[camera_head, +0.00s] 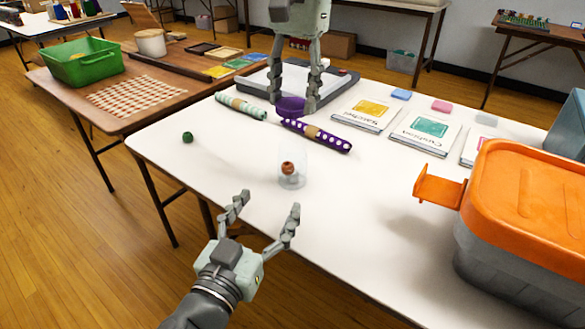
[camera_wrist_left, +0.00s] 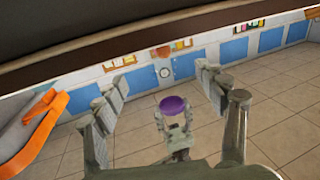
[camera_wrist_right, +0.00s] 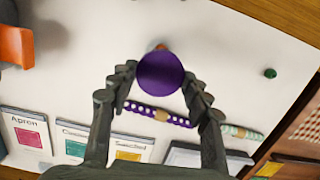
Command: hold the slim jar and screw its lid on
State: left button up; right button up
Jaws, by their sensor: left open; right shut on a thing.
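The slim jar (camera_head: 292,178) is clear and stands upright on the white table, with a reddish-brown ball-like thing (camera_head: 287,168) inside. My left gripper (camera_head: 267,205) is open and empty, just short of the jar, its fingers pointing toward it. My right gripper (camera_head: 294,100) points down and is shut on the purple lid (camera_head: 290,107), above the table and beyond the jar. The lid also shows between the fingers in the right wrist view (camera_wrist_right: 160,73), hiding most of the jar there. The left wrist view shows the lid (camera_wrist_left: 172,105) too; I cannot make out the jar there.
A purple dotted roll (camera_head: 317,136) and a pale striped roll (camera_head: 241,106) lie behind the jar. A small green ball (camera_head: 187,137) lies at left. A grey bin with an orange lid (camera_head: 535,195) stands at right. The table between jar and bin is clear.

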aim_at(288, 174)
pick_arm(q)
jog(key=x, duration=1.1)
jog(key=shift+c, duration=0.6)
grip_shut()
